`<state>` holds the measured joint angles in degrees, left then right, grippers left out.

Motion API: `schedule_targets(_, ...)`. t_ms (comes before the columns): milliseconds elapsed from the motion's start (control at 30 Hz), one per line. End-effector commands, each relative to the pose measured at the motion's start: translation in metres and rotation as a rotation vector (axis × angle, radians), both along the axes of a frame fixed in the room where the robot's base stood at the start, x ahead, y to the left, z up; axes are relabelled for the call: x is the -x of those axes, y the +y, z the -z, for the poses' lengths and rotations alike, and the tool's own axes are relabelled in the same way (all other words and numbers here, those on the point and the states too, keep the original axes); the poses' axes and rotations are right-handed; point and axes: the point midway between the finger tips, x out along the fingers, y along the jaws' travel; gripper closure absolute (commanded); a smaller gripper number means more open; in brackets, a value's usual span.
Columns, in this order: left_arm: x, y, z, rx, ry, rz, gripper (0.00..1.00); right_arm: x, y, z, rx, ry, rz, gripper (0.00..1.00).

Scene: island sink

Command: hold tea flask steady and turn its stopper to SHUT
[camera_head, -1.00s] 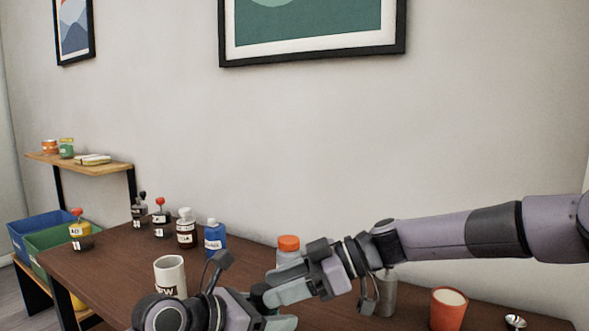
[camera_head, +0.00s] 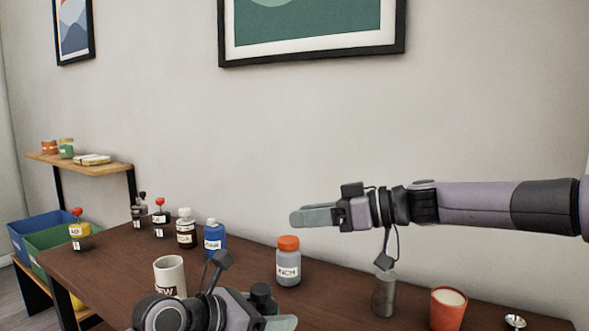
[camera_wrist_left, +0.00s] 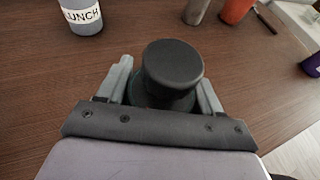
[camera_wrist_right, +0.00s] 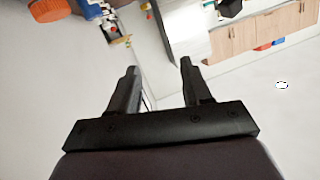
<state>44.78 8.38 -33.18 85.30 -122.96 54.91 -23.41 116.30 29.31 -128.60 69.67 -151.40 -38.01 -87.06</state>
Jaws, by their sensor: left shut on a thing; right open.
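The tea flask is dark, with a black round stopper (camera_head: 262,291), and stands at the front of the table. In the left wrist view the stopper (camera_wrist_left: 173,66) shows from above, seated on the flask; I see no mark telling its turn position. My left gripper (camera_wrist_left: 166,92) is shut around the flask body, one finger on each side. In the head view it (camera_head: 275,321) is low, partly cut off by the frame. My right gripper (camera_head: 300,216) is open and empty, raised above the table, well clear of the stopper. Its open fingers show in the right wrist view (camera_wrist_right: 158,68).
A grey LUNCH bottle (camera_head: 288,268) with an orange lid stands behind the flask. A steel cylinder (camera_head: 384,296) and an orange cup (camera_head: 449,310) are to the right. A white mug (camera_head: 169,275), a blue bottle (camera_head: 214,240) and a brown bottle (camera_head: 185,230) stand left.

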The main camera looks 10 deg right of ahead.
Motion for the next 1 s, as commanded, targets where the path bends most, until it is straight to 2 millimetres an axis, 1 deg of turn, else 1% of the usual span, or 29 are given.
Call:
schedule_targets(200, 0.0, 0.0, 0.0, 0.0, 0.0, 0.0, 0.69, -0.027, 0.014, -0.028, -0.141, 0.094, 0.171, 0.52)
schedule_targets(500, 0.0, 0.0, 0.0, 0.0, 0.0, 0.0, 0.69, -0.057, 0.022, -0.058, -0.348, 0.263, 0.389, 0.52)
schedule_targets(733, 0.0, 0.0, 0.0, 0.0, 0.0, 0.0, 0.69, -0.074, 0.023, -0.072, -0.511, 0.422, 0.546, 0.52)
schedule_targets(1000, 0.0, 0.0, 0.0, 0.0, 0.0, 0.0, 0.69, -0.086, 0.021, -0.078, -0.686, 0.624, 0.715, 0.52)
